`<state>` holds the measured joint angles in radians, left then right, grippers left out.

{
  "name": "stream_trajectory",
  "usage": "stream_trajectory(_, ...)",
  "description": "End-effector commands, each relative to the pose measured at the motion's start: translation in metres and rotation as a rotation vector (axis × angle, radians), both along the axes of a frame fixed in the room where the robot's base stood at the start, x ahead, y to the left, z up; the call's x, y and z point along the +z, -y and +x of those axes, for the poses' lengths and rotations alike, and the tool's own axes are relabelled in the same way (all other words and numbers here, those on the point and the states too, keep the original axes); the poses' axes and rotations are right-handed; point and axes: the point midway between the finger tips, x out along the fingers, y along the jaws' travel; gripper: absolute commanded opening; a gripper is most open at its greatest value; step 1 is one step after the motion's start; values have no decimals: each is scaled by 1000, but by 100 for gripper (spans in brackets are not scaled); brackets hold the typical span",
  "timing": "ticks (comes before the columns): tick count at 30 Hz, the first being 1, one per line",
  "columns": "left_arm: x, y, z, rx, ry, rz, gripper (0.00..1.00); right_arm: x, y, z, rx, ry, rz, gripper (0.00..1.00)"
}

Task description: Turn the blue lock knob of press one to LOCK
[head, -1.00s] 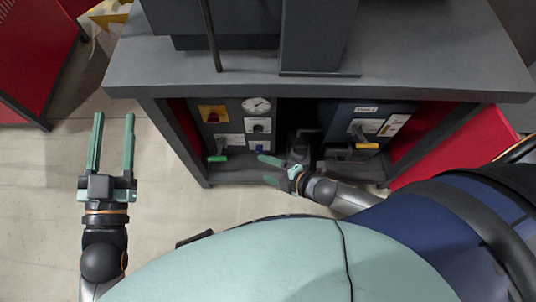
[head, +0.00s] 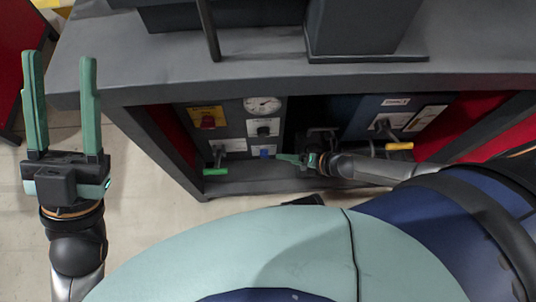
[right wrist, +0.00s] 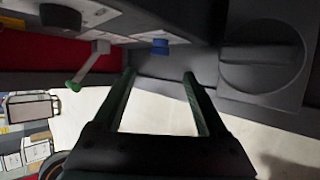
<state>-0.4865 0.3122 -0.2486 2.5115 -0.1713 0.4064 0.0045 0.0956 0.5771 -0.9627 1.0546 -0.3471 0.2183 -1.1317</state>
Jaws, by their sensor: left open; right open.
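The blue lock knob (head: 264,153) is small and sits low on the dark left-hand panel (head: 236,112) under the bench; its pointer position is too small to read. It also shows in the right wrist view (right wrist: 160,46), just beyond the fingertips and roughly centred between them. My right gripper (head: 280,157) is open and empty, close to the knob on its right side, apart from it as far as I can see. Its two fingers also show in the right wrist view (right wrist: 159,75). My left gripper (head: 60,62) is open and empty at the far left, outside the bench.
Left of the knob, a green-handled lever (head: 215,171) sticks out. Above are a red knob on a yellow plate (head: 207,118), a black switch (head: 263,131) and a dial gauge (head: 262,105). A second panel with a yellow-handled lever (head: 399,146) stands right. The bench top (head: 250,75) overhangs.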

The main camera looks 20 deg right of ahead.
Motion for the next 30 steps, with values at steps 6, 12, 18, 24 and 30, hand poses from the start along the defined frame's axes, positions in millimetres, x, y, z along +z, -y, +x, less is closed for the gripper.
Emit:
stream_trajectory(6, -35, 3, 1, 6, -10, 19, 50, -36, -25, 27, -2, 2, 3, 76)
stream_trajectory(12, -59, 6, 3, 15, -18, 39, 50, -58, -44, 47, -4, 2, 3, 76)
stream_trajectory(18, -70, 8, 3, 21, -20, 52, 50, -68, -54, 57, -3, 0, 3, 76)
stream_trajectory(24, -71, 9, 4, 21, -21, 55, 50, -69, -56, 59, -4, -1, 3, 76)
stream_trajectory(30, -71, 9, 4, 20, -21, 54, 50, -69, -56, 59, -4, -1, 3, 72)
